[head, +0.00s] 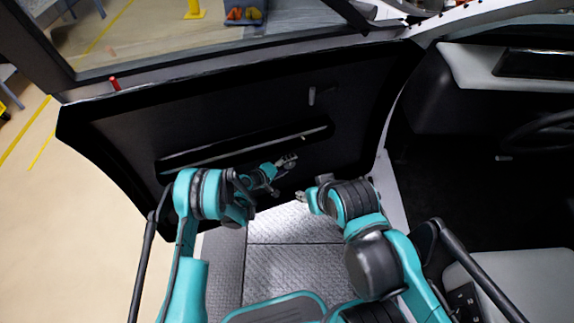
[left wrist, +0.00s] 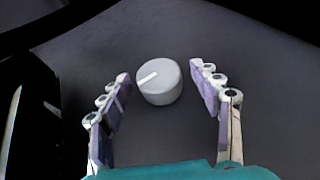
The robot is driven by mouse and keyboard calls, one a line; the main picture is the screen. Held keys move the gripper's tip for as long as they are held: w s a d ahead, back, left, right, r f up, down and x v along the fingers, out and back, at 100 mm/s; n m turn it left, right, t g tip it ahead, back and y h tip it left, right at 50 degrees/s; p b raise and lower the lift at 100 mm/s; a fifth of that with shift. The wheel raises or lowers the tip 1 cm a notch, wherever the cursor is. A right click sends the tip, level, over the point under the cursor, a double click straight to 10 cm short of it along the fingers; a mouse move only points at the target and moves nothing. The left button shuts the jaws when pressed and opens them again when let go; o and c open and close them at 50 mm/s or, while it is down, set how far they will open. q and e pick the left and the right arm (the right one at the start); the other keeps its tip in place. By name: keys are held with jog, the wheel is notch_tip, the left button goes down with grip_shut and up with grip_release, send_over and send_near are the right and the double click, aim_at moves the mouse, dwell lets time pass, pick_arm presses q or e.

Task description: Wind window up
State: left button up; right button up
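A round grey knob (left wrist: 160,82) with a white pointer line sits on the dark door panel in the left wrist view. My left gripper (head: 289,161) is open in front of the door's lower part. In the left wrist view its fingers (left wrist: 160,70) stand on either side of the knob, with gaps and no clear contact. The knob is not distinguishable in the head view. The window opening (head: 215,42) is above the door panel; I cannot tell how high its glass stands. My right gripper (head: 301,196) is low near the door, too small to read.
The dark door (head: 200,125) stands open, with a long armrest (head: 245,147), a silver handle (head: 311,96) and a red pin (head: 115,84). A metal tread floor (head: 290,255) lies below. The cabin with a steering wheel (head: 545,130) is at right.

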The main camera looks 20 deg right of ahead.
pick_arm(q)
jog(key=v, duration=0.7)
jog(key=shift+a+r, duration=0.1)
jog(key=shift+a, duration=0.05)
dwell(0.4)
